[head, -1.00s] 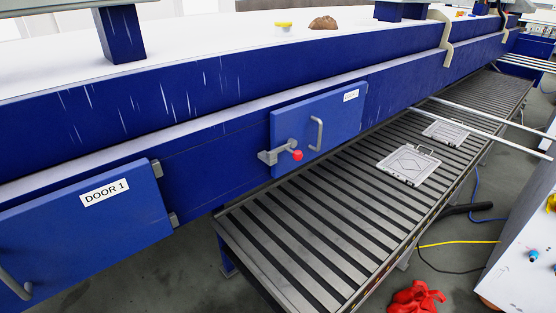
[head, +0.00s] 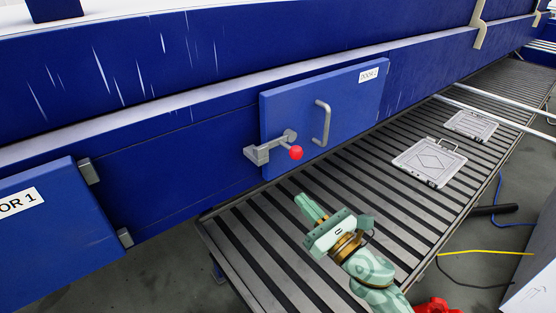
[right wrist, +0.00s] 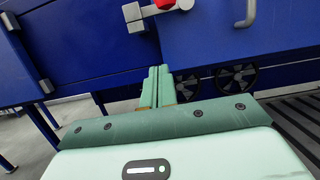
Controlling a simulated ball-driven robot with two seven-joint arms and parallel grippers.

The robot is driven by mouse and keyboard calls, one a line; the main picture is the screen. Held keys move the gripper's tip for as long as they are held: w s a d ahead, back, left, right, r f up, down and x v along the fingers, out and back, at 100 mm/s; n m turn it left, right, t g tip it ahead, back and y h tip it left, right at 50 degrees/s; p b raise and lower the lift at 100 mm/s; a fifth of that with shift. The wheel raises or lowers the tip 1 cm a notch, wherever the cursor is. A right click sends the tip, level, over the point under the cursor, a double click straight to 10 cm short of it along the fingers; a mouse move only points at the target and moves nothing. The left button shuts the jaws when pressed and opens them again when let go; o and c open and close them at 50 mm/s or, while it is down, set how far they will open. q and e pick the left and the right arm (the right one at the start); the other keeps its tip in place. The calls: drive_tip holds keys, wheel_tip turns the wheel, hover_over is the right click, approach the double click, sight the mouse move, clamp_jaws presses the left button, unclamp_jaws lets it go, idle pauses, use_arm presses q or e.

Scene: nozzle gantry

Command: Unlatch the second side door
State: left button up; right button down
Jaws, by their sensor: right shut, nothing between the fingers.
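The second side door (head: 350,108) is a blue panel in the gantry side, lying flush as far as I can see. Its grey latch (head: 270,147) sits at the door's left edge, with a red ball knob (head: 296,153) on its lever. A grey handle (head: 322,123) stands to the right of the latch. In the right wrist view, the latch (right wrist: 137,14) and red knob (right wrist: 165,3) are at the top, cut by the frame edge. My right gripper (head: 307,205) is shut and empty, below the knob and apart from it. My left gripper is out of view.
A roller conveyor (head: 270,240) runs under the door, with grey square plates (head: 430,162) lying on it. Door 1 (head: 60,225) is at the left. Two pale rails (head: 500,117) cross the conveyor at the right. A red item (head: 437,306) lies at the bottom edge.

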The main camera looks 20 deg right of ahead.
drive_tip(key=shift+w, duration=0.15)
use_arm(q)
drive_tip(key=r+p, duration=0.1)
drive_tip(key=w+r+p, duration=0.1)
drive_tip(key=p, duration=0.1)
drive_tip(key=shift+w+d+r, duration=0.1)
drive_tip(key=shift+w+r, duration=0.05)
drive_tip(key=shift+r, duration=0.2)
use_arm(e)
drive_tip(key=w+a+r, duration=0.3)
drive_tip(key=w+r, duration=0.3)
drive_tip(key=w, duration=0.3)
drive_tip(key=shift+a+r, duration=0.15)
